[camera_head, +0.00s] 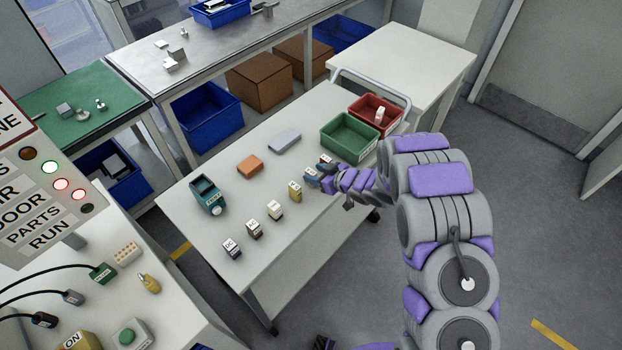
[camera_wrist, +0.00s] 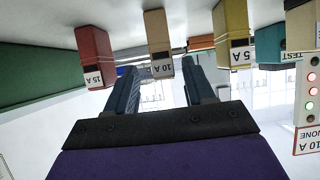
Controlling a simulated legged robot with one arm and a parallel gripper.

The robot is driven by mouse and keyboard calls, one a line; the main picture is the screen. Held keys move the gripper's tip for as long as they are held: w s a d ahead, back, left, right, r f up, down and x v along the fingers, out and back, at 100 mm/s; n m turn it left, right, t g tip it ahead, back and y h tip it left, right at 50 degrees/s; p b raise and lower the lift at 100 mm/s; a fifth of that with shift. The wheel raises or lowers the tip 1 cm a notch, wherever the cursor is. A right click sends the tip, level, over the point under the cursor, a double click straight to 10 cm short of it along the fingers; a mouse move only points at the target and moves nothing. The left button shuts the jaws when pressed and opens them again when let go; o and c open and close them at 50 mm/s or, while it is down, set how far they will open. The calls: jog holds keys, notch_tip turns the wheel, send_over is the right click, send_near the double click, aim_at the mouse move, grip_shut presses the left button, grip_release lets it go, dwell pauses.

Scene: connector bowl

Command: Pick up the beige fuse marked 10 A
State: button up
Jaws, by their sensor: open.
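The beige fuse marked 10 A (camera_wrist: 160,42) shows in the wrist view, with its label facing the camera. It appears between the two fingers of my gripper (camera_wrist: 163,78), near the line of their tips. The fingers are apart and nothing is held; I cannot tell whether either touches the fuse. In the head view my gripper (camera_head: 318,180) is low over the cart at the fuse row, and it largely hides the 10 A fuse there.
A red 15 A fuse (camera_wrist: 93,55) and a yellow 5 A fuse (camera_wrist: 231,35) stand on either side. The cart (camera_head: 235,200) also bears a teal tester (camera_head: 206,193), an orange block (camera_head: 250,165), a green bin (camera_head: 349,138) and a red bin (camera_head: 391,110).

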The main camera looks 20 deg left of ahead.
aim_at(307, 172)
jog(key=x, duration=0.2)
jog(key=b+x, duration=0.1)
jog(key=x, duration=0.1)
jog(key=shift+s+a+f, duration=0.1)
jog(key=shift+s+f, duration=0.05)
jog(key=shift+s, duration=0.2)
jog(key=shift+w+a, duration=0.2)
jog(key=shift+a, duration=0.05)
jog(key=shift+d, duration=0.15)
jog(key=c, duration=0.4)
grip_shut()
